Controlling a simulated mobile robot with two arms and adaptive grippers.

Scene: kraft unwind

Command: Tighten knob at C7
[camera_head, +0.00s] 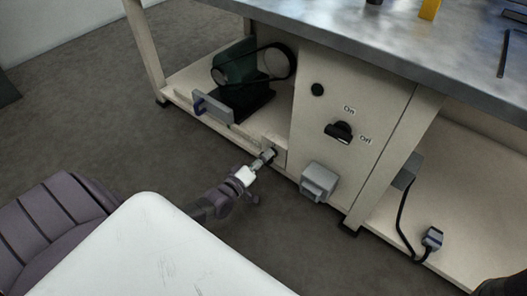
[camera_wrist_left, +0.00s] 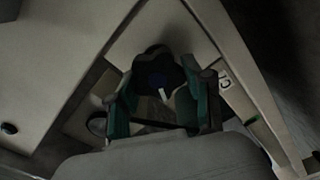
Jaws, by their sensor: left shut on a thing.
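The knob (camera_wrist_left: 158,70) is a dark, lobed hand knob with a bluish centre and a white mark. It sits between the green-padded fingers of my left gripper (camera_wrist_left: 160,112) in the left wrist view. A pale label (camera_wrist_left: 225,82) with dark characters, too dim to read surely, is just right of it. In the head view my left gripper (camera_head: 266,157) is at the low front of the workbench, against a small pale panel (camera_head: 279,152). It is shut on the knob, which the fingers mostly hide there. My right gripper is not seen.
The bench has a metal top (camera_head: 330,25). A green motor with a belt (camera_head: 238,70) stands on the lower shelf at left. A black On/Off switch (camera_head: 339,131) and a grey box (camera_head: 318,181) are right of my gripper. The grey floor (camera_head: 120,130) at left is clear.

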